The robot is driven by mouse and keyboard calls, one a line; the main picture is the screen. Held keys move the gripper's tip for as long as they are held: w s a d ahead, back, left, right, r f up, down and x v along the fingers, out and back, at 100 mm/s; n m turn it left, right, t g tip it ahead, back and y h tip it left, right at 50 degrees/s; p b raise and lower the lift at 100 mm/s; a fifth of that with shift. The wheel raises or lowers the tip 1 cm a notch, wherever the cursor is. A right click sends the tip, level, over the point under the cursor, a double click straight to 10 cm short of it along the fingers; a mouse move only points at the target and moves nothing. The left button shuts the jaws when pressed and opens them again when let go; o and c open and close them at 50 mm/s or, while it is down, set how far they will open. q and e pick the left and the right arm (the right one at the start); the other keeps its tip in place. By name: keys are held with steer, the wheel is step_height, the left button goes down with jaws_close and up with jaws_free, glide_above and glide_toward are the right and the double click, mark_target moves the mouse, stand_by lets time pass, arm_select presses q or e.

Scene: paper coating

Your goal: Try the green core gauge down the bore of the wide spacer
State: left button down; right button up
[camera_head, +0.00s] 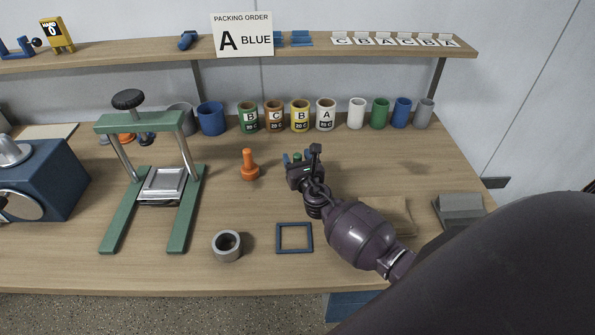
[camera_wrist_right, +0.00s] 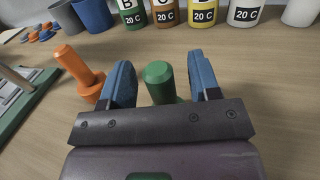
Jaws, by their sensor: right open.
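The green core gauge (camera_wrist_right: 160,84) stands upright on the table between the blue fingers of my right gripper (camera_wrist_right: 161,78). The fingers are open, one on each side, with gaps to the gauge; its lower part is hidden by the gripper body. In the head view, only a bit of green shows between the fingertips of the right gripper (camera_head: 297,158). A short, thick grey ring (camera_head: 227,246), which looks like the wide spacer, lies at the front of the table with its bore facing up. My left gripper is not in view.
An orange gauge (camera_head: 250,166) stands just left of my right gripper. A green-framed press (camera_head: 183,217) stands farther left. A blue square frame (camera_head: 294,251) lies right of the grey ring. Several labelled cups, including a yellow one (camera_head: 300,116), line the back.

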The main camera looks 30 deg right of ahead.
steer(key=c, duration=0.6)
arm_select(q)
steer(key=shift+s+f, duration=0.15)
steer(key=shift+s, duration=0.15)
arm_select(e)
steer(key=c, duration=0.4)
steer(key=shift+r, duration=0.1)
